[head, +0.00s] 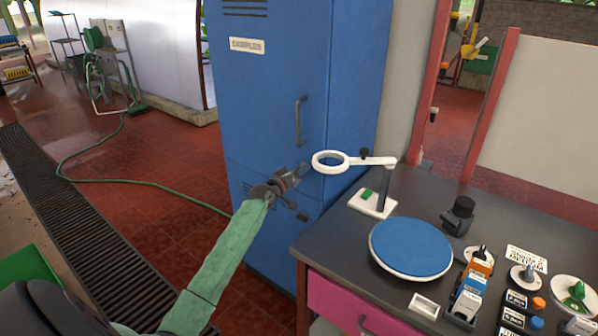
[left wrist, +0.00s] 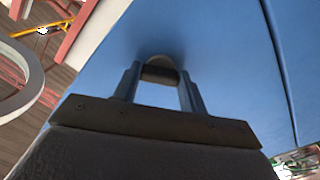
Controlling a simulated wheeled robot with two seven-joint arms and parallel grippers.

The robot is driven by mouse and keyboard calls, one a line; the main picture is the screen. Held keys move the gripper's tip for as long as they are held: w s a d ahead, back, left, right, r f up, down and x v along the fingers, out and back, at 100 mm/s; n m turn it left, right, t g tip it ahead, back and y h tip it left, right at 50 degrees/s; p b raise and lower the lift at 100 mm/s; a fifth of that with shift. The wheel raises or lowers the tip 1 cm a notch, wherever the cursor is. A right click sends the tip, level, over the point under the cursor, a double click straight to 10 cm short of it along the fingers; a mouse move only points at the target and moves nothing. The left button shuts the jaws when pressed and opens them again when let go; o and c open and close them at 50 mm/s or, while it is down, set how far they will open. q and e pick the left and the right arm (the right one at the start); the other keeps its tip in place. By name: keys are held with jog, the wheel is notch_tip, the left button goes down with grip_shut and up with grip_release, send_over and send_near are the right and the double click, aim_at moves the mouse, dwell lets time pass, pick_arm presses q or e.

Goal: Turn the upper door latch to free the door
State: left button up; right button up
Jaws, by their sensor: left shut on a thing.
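The tall blue cabinet (head: 268,75) has an upper door with a vertical grey handle (head: 298,121); this door looks closed. My left gripper (head: 301,171) reaches to the lower right part of the upper door. In the left wrist view its two fingers (left wrist: 160,86) stand on either side of the dark bar of the upper latch (left wrist: 160,73). The gripper is shut on this latch, which sits against the blue door face. In the head view the gripper mostly hides the latch. A lower dark latch (head: 303,217) shows on the door below. My right gripper is not in view.
A dark-topped bench (head: 335,230) stands close at the right. On it are a white ring magnifier (head: 330,162) near my gripper, a blue round plate (head: 411,247) and several small bottles and boxes. A green hose (head: 150,195) crosses the red floor left of the cabinet.

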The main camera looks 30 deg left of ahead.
pick_arm(q)
jog(key=shift+a+r+n+p, duration=0.1)
jog(key=shift+n+p, duration=1.7)
jog(key=shift+n, duration=3.8)
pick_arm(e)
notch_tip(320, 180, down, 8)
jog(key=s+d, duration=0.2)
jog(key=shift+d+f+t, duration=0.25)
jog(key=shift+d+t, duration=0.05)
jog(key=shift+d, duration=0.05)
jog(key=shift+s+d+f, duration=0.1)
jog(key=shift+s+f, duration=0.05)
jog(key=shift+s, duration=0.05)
pick_arm(q)
jog(key=o, duration=0.9)
jog(key=shift+o, duration=0.4)
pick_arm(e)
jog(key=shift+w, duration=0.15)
pick_arm(q)
jog(key=shift+s, duration=0.1)
